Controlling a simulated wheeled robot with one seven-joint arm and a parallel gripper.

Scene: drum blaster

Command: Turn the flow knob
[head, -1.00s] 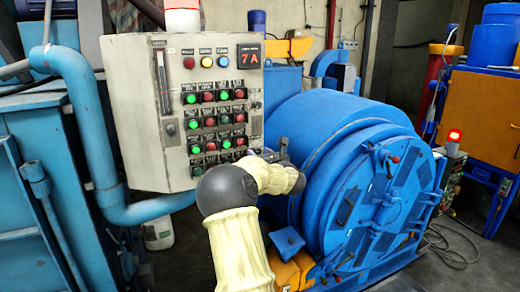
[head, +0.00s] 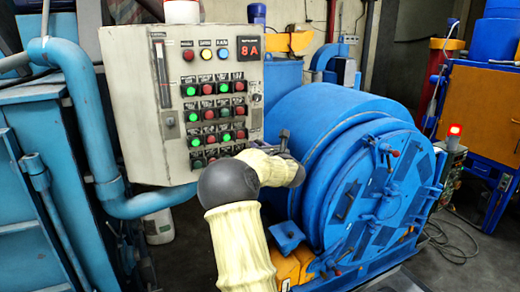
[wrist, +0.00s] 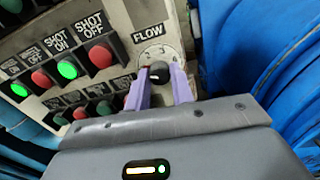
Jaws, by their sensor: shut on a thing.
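The flow knob (wrist: 159,74) is a small dark knob with a white pointer mark, on a round scale plate under the label FLOW in the wrist view. My gripper (wrist: 161,80) has its two purple fingers on either side of the knob and is shut on it. In the head view my gripper (head: 283,143) is at the lower right of the grey control panel (head: 130,110), and I cannot make out the knob there. The red display (head: 248,51) on the panel reads 8 A.
Rows of green and red buttons (head: 209,114) lie left of my gripper, with the SHOT OFF button (wrist: 101,56) close by. The large blue drum (head: 330,135) stands close on the right. A thick blue pipe (head: 90,110) runs left of the panel.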

